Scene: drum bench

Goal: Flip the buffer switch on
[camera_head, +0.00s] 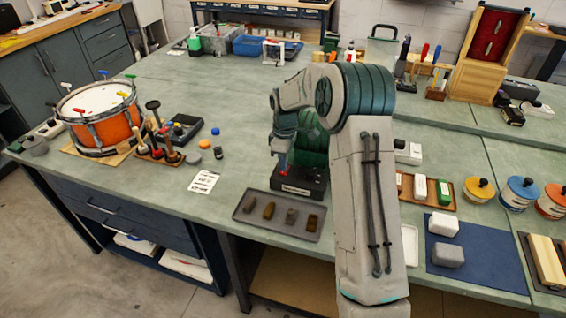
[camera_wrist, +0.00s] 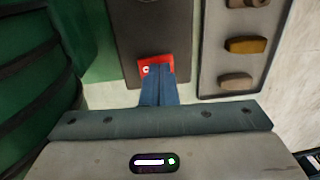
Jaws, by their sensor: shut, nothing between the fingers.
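The buffer switch is a red rocker (camera_wrist: 147,69) with a small white mark at its left, on a dark base (camera_wrist: 125,30) in the wrist view. In the camera_head view the dark base (camera_head: 304,182) stands on the bench beside a green machine body, partly behind my arm. My gripper (camera_wrist: 157,72) is shut and empty, its blue fingertips over the near right part of the red rocker. I cannot tell whether they touch it. The fingers hide part of the rocker, and I cannot tell which way it is tipped.
A grey tray (camera_head: 300,231) with several small blocks lies in front of the base. It also shows at the right in the wrist view (camera_wrist: 209,75). A white printed card (camera_head: 203,181) lies to the left. An orange drum (camera_head: 112,129) stands farther left.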

